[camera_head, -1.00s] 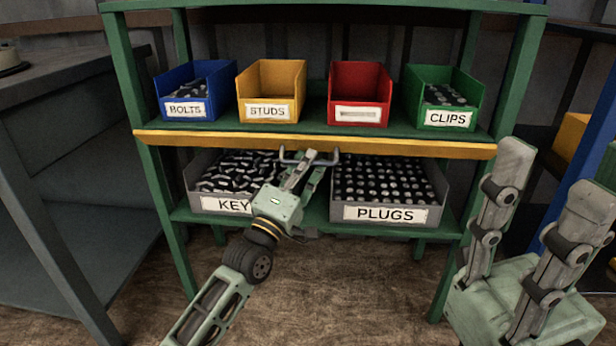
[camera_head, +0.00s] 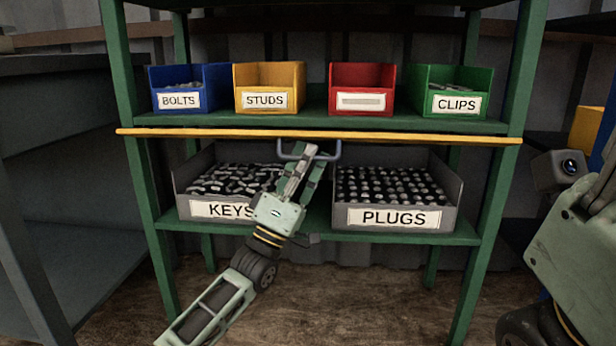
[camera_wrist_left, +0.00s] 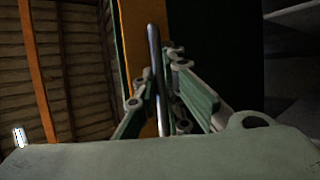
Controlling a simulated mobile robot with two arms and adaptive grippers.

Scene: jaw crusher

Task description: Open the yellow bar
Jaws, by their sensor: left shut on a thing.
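The yellow bar (camera_head: 420,138) runs across the front of the green shelf, just under the upper board. A grey U-shaped handle (camera_head: 337,152) hangs from its middle. My left gripper (camera_head: 308,156) reaches up from below and is shut on this handle. In the left wrist view, the handle (camera_wrist_left: 154,60) passes between the fingers of the left gripper (camera_wrist_left: 162,108), with the yellow bar (camera_wrist_left: 128,45) behind it. My right arm shows at the right edge of the head view, and its fingertips are not clear there.
On the upper board stand a blue BOLTS bin (camera_head: 190,90), a yellow STUDS bin (camera_head: 268,82), a red bin (camera_head: 362,82) and a green CLIPS bin (camera_head: 452,88). Below are grey KEYS (camera_head: 200,208) and PLUGS (camera_head: 395,217) bins. A dark bench (camera_head: 55,180) stands left.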

